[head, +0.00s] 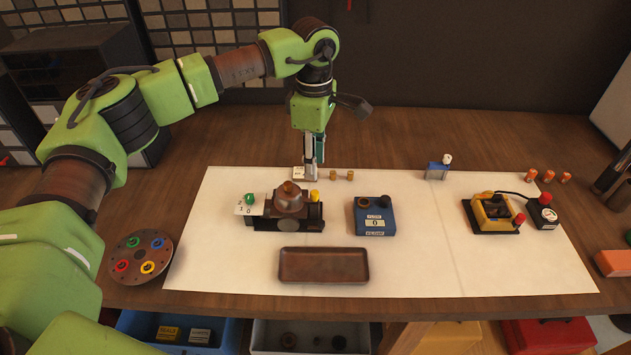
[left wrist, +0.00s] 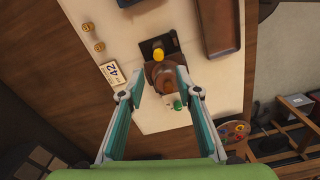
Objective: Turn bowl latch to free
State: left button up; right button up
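A brown rounded bowl unit (head: 290,200) sits on a dark base on the white mat. A green knob (head: 250,198) is at its left beside a card marked 2, 1, 0, and a yellow knob (head: 314,195) is at its right. I cannot tell which part is the latch. My left gripper (head: 314,172) points down just behind the unit. In the left wrist view, the left gripper (left wrist: 165,94) is open and empty, with the bowl unit (left wrist: 167,77), yellow knob (left wrist: 158,55) and green knob (left wrist: 177,105) seen between and beyond its fingers. My right gripper is not in view.
A brown tray (head: 323,279) lies in front of the unit, and a blue gauge box (head: 373,222) stands to its right. Small brass pieces (head: 349,175) stand behind. A yellow device (head: 492,214) is farther right. A round disc with coloured rings (head: 141,257) lies at left.

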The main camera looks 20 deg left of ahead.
aim_at(315, 192)
pick_arm(q)
notch_tip(315, 192, down, 4)
jog(key=shift+r+p, duration=0.15)
jog(key=shift+p, duration=0.55)
jog(key=f+p, duration=0.1)
jog(key=f, duration=0.3)
jog(key=shift+w+f, duration=0.1)
jog(key=shift+w, duration=0.1)
jog(key=shift+f, duration=0.3)
jog(key=shift+s+f, duration=0.1)
jog(key=shift+f, duration=0.15)
grip_shut()
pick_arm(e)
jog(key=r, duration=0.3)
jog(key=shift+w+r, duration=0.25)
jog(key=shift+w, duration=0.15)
